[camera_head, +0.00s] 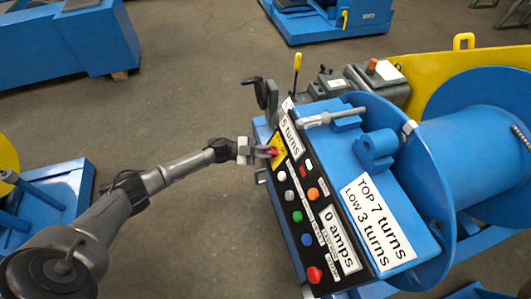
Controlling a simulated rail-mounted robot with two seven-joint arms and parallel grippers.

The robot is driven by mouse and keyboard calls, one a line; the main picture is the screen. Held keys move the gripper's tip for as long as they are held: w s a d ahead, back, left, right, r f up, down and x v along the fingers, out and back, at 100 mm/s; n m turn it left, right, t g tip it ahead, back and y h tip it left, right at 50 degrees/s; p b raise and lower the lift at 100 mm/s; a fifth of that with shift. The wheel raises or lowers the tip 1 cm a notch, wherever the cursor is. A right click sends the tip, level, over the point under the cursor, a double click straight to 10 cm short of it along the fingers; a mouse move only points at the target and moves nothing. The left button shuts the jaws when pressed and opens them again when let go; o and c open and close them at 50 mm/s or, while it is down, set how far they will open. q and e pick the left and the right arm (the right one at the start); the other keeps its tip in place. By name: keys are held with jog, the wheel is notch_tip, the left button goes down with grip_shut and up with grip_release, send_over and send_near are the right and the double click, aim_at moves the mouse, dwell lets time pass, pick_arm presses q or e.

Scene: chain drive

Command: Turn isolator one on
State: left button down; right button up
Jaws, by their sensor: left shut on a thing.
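My left gripper (268,152) reaches in from the left to the control panel of the blue machine. It is shut on a small red switch handle (273,152) on a yellow plate (279,146) near the panel's upper end. I take this for isolator one, but no isolator label is readable. The gripper partly hides the handle, so its exact angle cannot be told. The black control panel (318,222) carries several coloured buttons below the yellow plate. My right gripper is not in view.
A white "5 turns" display (291,137) and a "0 amps" display (340,239) sit on the panel. A red button (314,275) is at its lower end. A black handwheel (261,93) and yellow-topped lever (297,62) stand behind.

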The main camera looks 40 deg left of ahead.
pick_arm(q)
jog(key=shift+m+g, duration=0.5)
jog(key=shift+m, duration=0.2)
jog(key=shift+r+m, duration=0.1)
jog(key=shift+m, duration=0.2)
jog(key=c, duration=1)
grip_release()
jog(key=shift+c, duration=0.2)
jog(key=p+v, duration=0.1)
jog(key=v, duration=1.2)
jog(key=shift+a, duration=0.4)
